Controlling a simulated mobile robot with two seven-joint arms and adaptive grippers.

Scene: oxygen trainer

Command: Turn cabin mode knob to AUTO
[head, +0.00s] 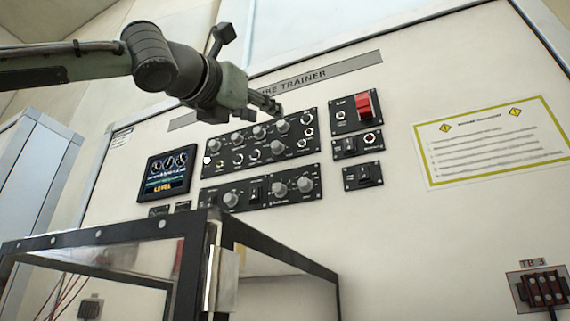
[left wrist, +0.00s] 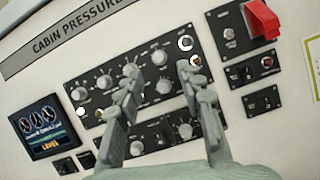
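The upper black control panel (head: 210,157) carries several grey knobs and small switches; it also shows in the left wrist view (left wrist: 72,108). Its labels are too small to read, so I cannot tell which knob is the cabin mode knob or where AUTO is. The upper right knob (head: 282,125) shows close below my left gripper (head: 272,106). In the left wrist view my left gripper (left wrist: 158,76) is open and empty, with this knob (left wrist: 160,58) showing between its fingertips. I cannot tell whether they touch. The fingers hide part of both panels. My right gripper is not in view.
A lower panel with more knobs (head: 278,190) is below. A red switch guard (head: 363,105) is to the right. A gauge screen (head: 167,172) is at left. A black-framed box (head: 200,227) stands in front, below the panels. A yellow-edged notice (head: 490,142) hangs right.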

